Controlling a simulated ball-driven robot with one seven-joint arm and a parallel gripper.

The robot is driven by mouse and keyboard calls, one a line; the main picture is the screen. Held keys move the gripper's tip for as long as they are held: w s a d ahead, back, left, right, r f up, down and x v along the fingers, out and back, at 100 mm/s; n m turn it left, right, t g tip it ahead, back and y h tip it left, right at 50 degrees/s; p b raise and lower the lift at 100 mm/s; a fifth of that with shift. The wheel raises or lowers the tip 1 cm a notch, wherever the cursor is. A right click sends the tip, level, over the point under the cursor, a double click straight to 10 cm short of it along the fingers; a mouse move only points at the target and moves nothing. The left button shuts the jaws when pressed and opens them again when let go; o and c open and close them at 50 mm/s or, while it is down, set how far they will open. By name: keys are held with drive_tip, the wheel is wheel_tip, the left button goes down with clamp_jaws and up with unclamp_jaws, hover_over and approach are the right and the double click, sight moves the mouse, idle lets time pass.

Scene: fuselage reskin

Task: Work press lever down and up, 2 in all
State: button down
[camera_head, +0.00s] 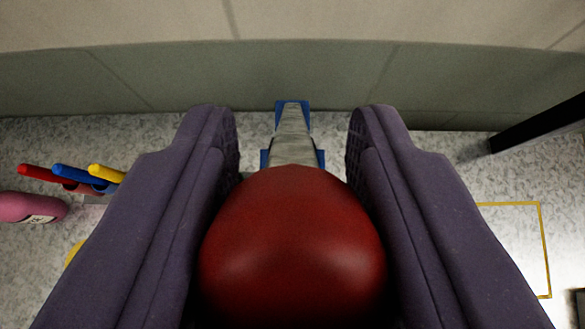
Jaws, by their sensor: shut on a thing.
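The press lever's red ball knob (290,250) fills the lower middle of the view, very close to the camera. A grey metal part of the press (292,133) shows beyond the knob, with blue pieces (292,104) at its far end and sides. My gripper (292,150) has two purple padded fingers, one on each side of the knob. It is shut on the knob. The knob hides the lever's shaft and most of the press, so the lever's angle cannot be told.
On the left, red, blue and yellow handles (75,176) stand in a holder, beside a pink bottle-like thing (30,208). A black bar (540,122) slants at the right. A yellow outline (543,245) marks the speckled grey surface (450,165). A pale panelled wall (400,70) closes the back.

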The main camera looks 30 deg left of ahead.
drive_tip(key=c, duration=0.8)
unclamp_jaws()
drive_tip(key=shift+w, duration=0.1)
drive_tip(key=b+v, duration=0.1)
drive_tip(key=v, duration=0.6)
drive_tip(key=shift+s+d+r, duration=0.15)
drive_tip(key=shift+s+r, duration=0.05)
drive_tip(key=shift+s, duration=0.05)
drive_tip(key=shift+o, duration=0.3)
